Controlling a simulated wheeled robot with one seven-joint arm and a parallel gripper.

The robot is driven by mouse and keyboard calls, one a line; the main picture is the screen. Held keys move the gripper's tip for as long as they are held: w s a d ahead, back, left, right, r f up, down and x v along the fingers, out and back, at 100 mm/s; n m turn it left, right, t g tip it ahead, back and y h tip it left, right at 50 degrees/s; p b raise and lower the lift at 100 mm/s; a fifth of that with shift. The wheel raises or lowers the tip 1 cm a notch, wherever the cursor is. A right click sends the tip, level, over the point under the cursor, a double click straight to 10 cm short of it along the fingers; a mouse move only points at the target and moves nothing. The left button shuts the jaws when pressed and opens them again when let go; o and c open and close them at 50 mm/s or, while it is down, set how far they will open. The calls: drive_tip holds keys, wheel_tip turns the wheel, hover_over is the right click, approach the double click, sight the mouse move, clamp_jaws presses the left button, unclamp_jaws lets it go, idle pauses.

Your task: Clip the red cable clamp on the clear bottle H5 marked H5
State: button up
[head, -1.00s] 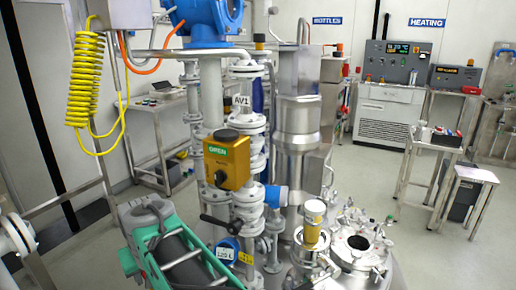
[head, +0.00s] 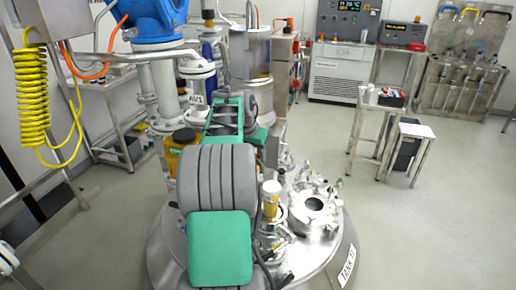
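I cannot make out the red cable clamp or the clear bottle H5 in the head view, and no H5 mark is readable. Small red, white and blue items (head: 378,92) stand on a small steel table at the right, too small to tell apart. Bottle-like items with red parts (head: 289,42) stand on a rack behind the reactor column, partly hidden. My green and grey arm rises in the middle of the view, in front of the piping. My gripper does not show.
The steel tank lid labelled TANK 11 (head: 344,268), with its fittings, lies in front. A lower stool (head: 415,131) stands beside the small table (head: 371,108). A yellow coiled hose (head: 32,95) hangs at the left. The floor (head: 440,220) at the right is clear.

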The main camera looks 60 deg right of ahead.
sight(258, 172)
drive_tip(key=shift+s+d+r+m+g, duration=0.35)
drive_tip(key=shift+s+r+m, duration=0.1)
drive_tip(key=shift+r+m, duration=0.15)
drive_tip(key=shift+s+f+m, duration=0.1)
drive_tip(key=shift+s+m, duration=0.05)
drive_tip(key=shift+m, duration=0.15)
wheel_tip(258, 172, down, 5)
drive_tip(key=b, duration=0.4)
drive_tip(key=shift+b, duration=0.35)
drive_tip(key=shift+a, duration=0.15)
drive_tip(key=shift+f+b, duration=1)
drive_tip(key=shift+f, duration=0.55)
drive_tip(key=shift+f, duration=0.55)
idle(0.6)
